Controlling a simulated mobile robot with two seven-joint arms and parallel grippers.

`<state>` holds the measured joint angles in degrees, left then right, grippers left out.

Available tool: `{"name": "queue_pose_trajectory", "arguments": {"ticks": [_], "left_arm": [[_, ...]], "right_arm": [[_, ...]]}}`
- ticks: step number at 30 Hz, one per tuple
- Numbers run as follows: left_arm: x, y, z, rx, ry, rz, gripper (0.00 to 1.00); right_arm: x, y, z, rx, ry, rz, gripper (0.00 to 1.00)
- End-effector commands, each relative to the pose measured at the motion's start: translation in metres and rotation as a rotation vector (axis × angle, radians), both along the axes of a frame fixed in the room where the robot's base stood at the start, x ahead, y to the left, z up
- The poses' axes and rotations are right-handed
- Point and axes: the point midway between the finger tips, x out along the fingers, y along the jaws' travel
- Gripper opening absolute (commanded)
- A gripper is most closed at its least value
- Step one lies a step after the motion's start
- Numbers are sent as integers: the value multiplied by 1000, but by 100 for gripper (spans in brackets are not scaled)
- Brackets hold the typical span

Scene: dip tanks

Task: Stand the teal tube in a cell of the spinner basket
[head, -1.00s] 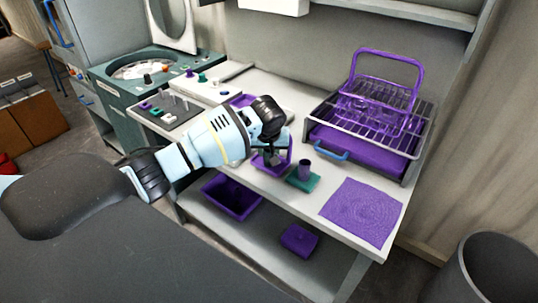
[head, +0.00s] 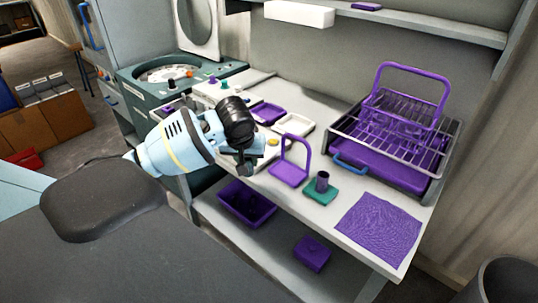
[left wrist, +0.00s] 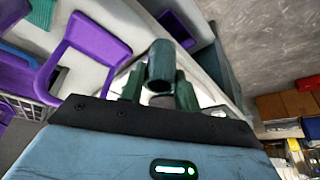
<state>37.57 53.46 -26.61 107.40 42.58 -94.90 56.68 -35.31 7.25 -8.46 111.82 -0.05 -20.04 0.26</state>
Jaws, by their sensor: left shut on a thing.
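The teal tube (left wrist: 161,66) shows dark green in the left wrist view, upright between the fingers of my left gripper (left wrist: 159,92), which is shut on it. In the head view my left gripper (head: 245,168) hangs over the front edge of the bench, left of the purple handled carrier. The tube is hard to make out there. The spinner (head: 135,88) is a dark green box at the back left with its white lid (head: 198,30) raised. Its round, pale basket (head: 165,74) shows inside; its cells are too small to tell apart. My right gripper is not in view.
A purple bin (head: 245,205) is on the lower shelf.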

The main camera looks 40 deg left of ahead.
Motion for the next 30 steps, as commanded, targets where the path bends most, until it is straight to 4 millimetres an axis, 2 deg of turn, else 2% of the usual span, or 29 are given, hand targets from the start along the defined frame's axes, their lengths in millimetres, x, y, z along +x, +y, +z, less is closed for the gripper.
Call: {"name": "queue_pose_trajectory", "arguments": {"ticks": [3, 7, 15, 19, 23, 27, 30], "left_arm": [[-16, 10, 1, 4, 1, -1, 8], [-25, 16, 3, 2, 0, 0, 8], [-30, 18, 4, -1, -2, -2, 8], [-32, 9, -5, 0, 6, -26, 8], [-40, -23, -33, 5, 24, -112, 8], [-60, -78, -73, 9, 37, -254, 8], [-78, -120, -95, 7, 34, -349, 8]], "right_arm": [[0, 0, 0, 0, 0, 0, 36], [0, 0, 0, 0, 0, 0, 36], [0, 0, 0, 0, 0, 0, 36], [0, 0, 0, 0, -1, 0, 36], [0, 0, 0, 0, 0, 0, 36], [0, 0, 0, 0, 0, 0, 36], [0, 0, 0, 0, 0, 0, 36]]}}
